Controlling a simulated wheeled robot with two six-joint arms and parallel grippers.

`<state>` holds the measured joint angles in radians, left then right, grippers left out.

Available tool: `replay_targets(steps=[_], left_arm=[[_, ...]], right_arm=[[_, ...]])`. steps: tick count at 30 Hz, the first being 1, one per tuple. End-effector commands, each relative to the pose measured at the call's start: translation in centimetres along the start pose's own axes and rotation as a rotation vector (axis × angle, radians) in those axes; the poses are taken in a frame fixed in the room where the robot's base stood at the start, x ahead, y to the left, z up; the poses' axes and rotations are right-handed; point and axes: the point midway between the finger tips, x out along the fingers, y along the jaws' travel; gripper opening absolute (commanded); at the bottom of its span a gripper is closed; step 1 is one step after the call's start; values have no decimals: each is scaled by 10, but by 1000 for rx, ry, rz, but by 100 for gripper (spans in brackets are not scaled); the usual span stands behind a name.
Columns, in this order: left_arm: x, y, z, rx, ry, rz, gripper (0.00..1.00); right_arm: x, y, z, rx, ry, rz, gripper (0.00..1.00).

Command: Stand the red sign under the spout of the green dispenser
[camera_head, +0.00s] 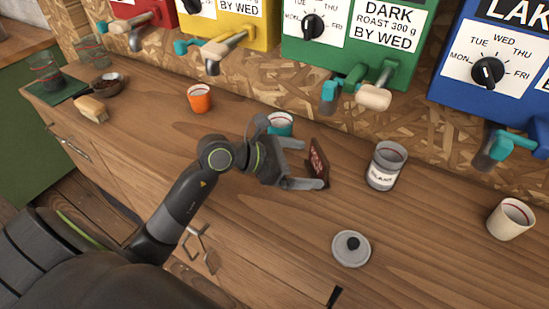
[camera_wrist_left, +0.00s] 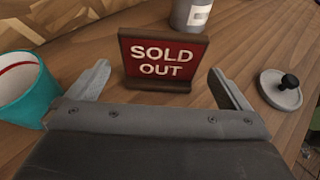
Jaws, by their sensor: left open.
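The red sign (camera_head: 318,162) stands upright on the wooden counter, below the green dispenser (camera_head: 350,40). In the left wrist view the sign (camera_wrist_left: 162,58) reads "SOLD OUT" and has a dark wooden frame and base. My left gripper (camera_head: 305,165) is open, with its fingers apart on either side of the sign. In the left wrist view the fingers (camera_wrist_left: 160,85) reach toward the sign with visible gaps at both sides. The green dispenser's spout (camera_head: 330,92) and its pale handle (camera_head: 374,97) hang above the counter behind the sign. My right gripper is not in view.
A teal cup (camera_head: 280,124) stands close behind my left gripper. A grey labelled canister (camera_head: 385,166) stands right of the sign, with a round lid (camera_head: 351,248) lying in front. A white cup (camera_head: 510,219) is at the far right and an orange cup (camera_head: 199,98) at the left.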

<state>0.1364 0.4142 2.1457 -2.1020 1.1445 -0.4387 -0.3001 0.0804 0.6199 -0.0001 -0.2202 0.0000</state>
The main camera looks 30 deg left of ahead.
Motion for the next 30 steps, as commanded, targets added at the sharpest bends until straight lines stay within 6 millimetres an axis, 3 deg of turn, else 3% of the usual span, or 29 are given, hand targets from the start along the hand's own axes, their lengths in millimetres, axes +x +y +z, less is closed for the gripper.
replay_targets(steps=[15, 30], left_arm=[[-62, 0, -1, 4, 4, 1, 100], [-78, -1, 0, -1, 0, -2, 100]], right_arm=[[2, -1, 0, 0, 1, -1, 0], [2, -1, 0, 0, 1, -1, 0]])
